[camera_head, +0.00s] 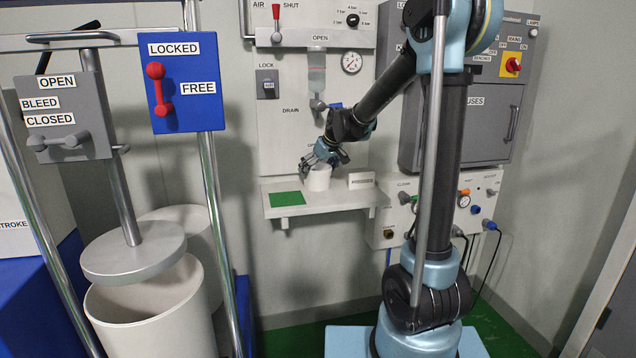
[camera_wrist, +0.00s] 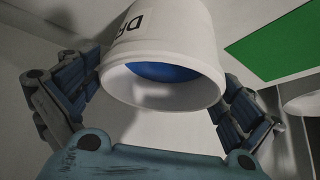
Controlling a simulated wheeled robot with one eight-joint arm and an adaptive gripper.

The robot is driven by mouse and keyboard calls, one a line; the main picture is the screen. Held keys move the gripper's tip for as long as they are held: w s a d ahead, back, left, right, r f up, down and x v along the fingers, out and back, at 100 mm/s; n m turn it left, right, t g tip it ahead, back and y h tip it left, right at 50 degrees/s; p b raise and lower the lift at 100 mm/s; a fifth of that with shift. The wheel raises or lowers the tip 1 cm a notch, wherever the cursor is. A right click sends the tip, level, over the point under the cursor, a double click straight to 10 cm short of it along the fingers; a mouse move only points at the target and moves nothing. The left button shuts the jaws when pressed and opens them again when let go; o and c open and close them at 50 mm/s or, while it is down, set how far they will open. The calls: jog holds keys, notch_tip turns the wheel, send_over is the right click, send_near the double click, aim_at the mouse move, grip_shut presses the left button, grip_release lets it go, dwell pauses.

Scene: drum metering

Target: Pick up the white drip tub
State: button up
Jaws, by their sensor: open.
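The white drip tub (camera_head: 319,181) stands on the white wall shelf, right of the green mat (camera_head: 287,198). My gripper (camera_head: 318,160) is at the top of the tub in the head view. In the wrist view, its fingers (camera_wrist: 163,80) are spread apart, one on each side of the tub. Both fingers look clear of the wall of the tub, though contact on the far side cannot be told.
The shelf (camera_head: 335,201) also bears a small labelled plate (camera_head: 361,180) right of the tub. A drain outlet (camera_head: 318,104) hangs on the panel above. A control box (camera_head: 440,205) with knobs is right of the shelf. A large white drum (camera_head: 155,315) stands front left.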

jog(key=c, duration=1.1)
